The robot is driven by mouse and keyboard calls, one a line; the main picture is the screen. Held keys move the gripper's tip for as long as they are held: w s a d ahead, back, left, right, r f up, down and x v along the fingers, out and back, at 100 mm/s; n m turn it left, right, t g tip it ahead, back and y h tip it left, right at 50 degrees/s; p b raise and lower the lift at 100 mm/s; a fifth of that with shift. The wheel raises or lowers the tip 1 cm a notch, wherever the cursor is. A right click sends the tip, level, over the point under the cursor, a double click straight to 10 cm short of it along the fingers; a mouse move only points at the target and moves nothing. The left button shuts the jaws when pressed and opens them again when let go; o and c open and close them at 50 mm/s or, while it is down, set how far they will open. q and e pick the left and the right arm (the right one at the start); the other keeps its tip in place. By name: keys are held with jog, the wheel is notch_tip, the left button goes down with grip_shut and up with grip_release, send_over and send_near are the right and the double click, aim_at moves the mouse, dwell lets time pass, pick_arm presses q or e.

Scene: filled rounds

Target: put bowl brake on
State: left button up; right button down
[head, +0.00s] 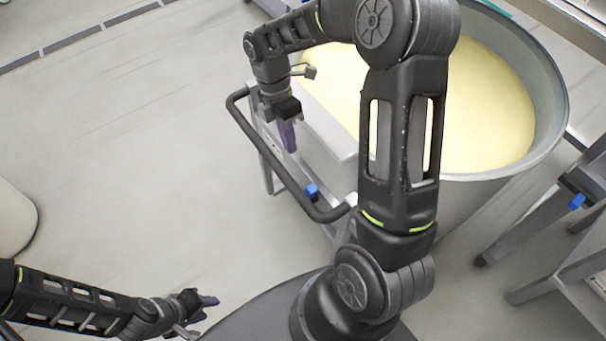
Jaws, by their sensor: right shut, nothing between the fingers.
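A large grey bowl (553,90) full of pale yellow dough (490,110) stands at the upper right, on a grey wheeled frame. A black handle bar (262,150) runs along its left side. My right arm hides part of the bowl. My left gripper (205,308) is low at the left, apart from the bowl; its jaws are unclear.
A grey metal stand (525,225) with another blue piece (576,201) is at the right, close to the bowl. A pale rounded object (14,220) is at the left edge. The floor (130,170) left of the handle is clear.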

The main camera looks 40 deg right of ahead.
aim_at(309, 195)
jog(key=s+f+p, duration=0.1)
jog(key=s+f, duration=0.5)
jog(key=f, duration=0.2)
dwell(0.4)
